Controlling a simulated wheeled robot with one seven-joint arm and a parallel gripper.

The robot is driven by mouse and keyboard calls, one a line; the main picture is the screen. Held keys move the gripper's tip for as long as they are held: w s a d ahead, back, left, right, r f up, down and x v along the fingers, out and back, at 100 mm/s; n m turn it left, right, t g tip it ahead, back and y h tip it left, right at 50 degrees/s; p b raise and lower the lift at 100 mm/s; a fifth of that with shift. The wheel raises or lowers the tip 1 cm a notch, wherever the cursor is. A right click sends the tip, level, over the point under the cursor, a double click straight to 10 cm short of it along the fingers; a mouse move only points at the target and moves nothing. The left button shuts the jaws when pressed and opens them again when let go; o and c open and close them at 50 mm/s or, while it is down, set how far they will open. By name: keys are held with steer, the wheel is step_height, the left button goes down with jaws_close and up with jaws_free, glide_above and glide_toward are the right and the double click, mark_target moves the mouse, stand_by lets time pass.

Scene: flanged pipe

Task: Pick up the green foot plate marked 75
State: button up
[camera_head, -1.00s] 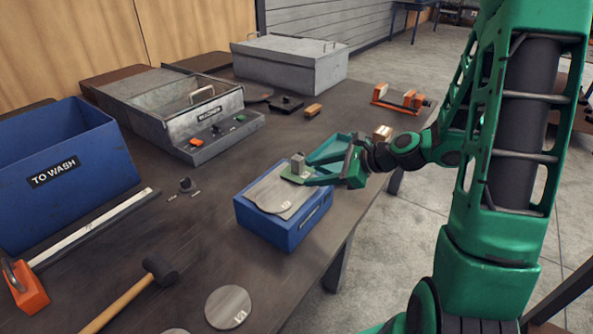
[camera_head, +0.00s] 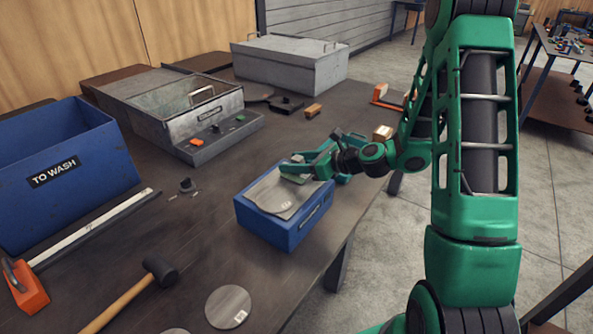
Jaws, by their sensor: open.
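A small green plate (camera_head: 292,179) with a grey upright block on it lies at the back right of the blue box's top. It looks like the green foot plate, but no 75 is readable on it. My gripper (camera_head: 302,170) is open at the plate, with one green finger reaching over its far side. The fingers and wrist hide part of the plate and block. I cannot tell whether the fingers touch them.
The blue box (camera_head: 272,229) also carries grey plates (camera_head: 275,196). A round grey disc (camera_head: 228,307) and a mallet (camera_head: 135,292) lie in front. A blue TO WASH bin (camera_head: 75,175) stands left, a grey machine (camera_head: 190,110) behind.

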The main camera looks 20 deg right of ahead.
steer(key=shift+x, duration=1.5)
jaws_close()
steer(key=shift+r, duration=0.15)
